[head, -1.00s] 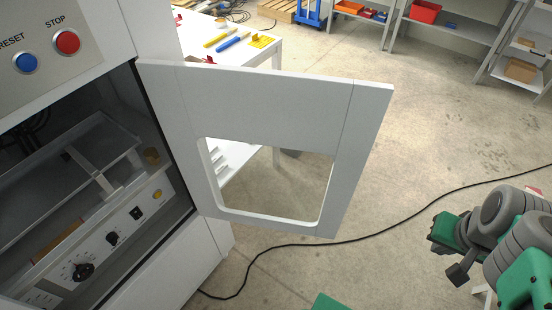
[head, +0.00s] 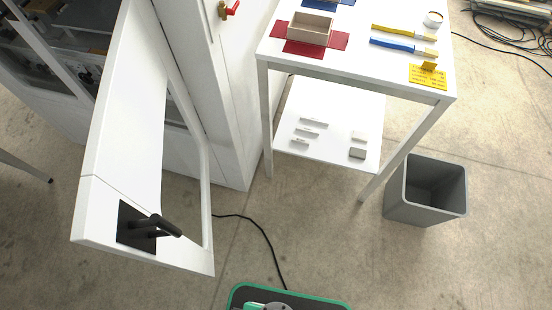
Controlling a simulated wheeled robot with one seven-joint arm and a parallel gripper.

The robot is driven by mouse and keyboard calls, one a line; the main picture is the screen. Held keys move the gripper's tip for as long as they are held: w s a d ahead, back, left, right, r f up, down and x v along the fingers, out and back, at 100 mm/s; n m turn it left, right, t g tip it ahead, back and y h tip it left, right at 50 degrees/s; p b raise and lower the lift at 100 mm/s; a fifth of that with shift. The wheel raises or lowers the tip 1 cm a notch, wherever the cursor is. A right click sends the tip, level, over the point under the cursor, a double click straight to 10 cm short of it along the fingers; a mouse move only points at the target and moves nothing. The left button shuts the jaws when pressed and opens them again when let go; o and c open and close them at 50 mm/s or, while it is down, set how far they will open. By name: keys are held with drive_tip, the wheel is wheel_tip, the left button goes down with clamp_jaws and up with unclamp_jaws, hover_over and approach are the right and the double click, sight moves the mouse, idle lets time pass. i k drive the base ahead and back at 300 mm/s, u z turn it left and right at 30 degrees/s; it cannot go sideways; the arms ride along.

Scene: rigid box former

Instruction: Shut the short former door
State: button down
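The white former door (head: 118,150) stands open at the left in the head view, swung out from the machine. I see it from its outer side, with a window cutout in it. A black handle (head: 155,226) on a dark plate sits near its lower free end. The white machine body (head: 228,120) is behind the door, and part of its dark interior (head: 60,50) shows at the upper left. My gripper is not in view.
A white table (head: 362,75) with a wooden box (head: 311,28) and tools stands at the top right, with a lower shelf (head: 330,110). A grey bin (head: 427,188) stands beside it. A black cable (head: 262,235) crosses the floor. Bare floor lies at the lower right.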

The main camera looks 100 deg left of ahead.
sight(117, 212)
drive_tip(key=i, duration=1.05)
drive_tip(key=u, duration=4.85)
drive_tip(key=i, duration=1)
drive_tip(key=k, duration=0.5)
drive_tip(key=u, duration=1.6)
drive_tip(key=i, duration=0.1)
drive_tip(key=z, duration=0.05)
